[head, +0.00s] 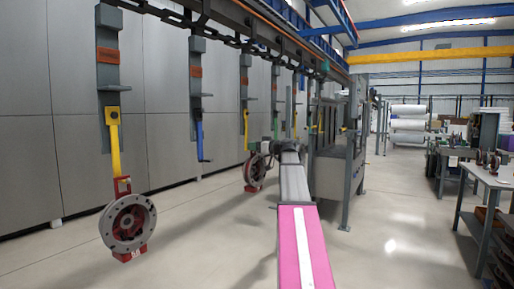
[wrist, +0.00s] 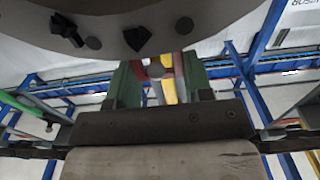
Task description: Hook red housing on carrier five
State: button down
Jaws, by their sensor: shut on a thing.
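The red housing (head: 254,174), with a round grey flange, is at the far end of my arm in the head view. My gripper (head: 270,153) is small there, and its fingers cannot be made out. In the wrist view the fingers of my gripper (wrist: 158,82) are shut on a red part between them. The housing's grey flange (wrist: 120,30) with dark bolts fills the top of that view. A carrier (head: 244,80) with a yellow hook (head: 245,123) hangs above the housing. Whether hook and housing touch cannot be told. Carrier numbers are unreadable.
Another red housing (head: 128,222) hangs from a yellow hook (head: 114,145) on the nearest carrier (head: 108,60). A carrier with a blue hook (head: 200,137) hangs between. A grey machine frame (head: 335,150) stands right of my arm. Workbenches (head: 480,175) stand far right, with open floor between.

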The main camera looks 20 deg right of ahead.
jog(key=shift+w+a, duration=0.2)
jog(key=shift+w, duration=0.1)
jog(key=shift+w+a+f, duration=0.35)
jog(key=shift+w+f, duration=0.05)
jog(key=shift+f, duration=0.15)
dwell(0.5)
jog(key=shift+c, duration=2.3)
grip_release()
jog(key=shift+f, duration=0.1)
jog(key=shift+f, duration=0.1)
jog(key=v, duration=1)
jog(key=shift+s+d, duration=0.25)
jog(key=shift+s, duration=0.05)
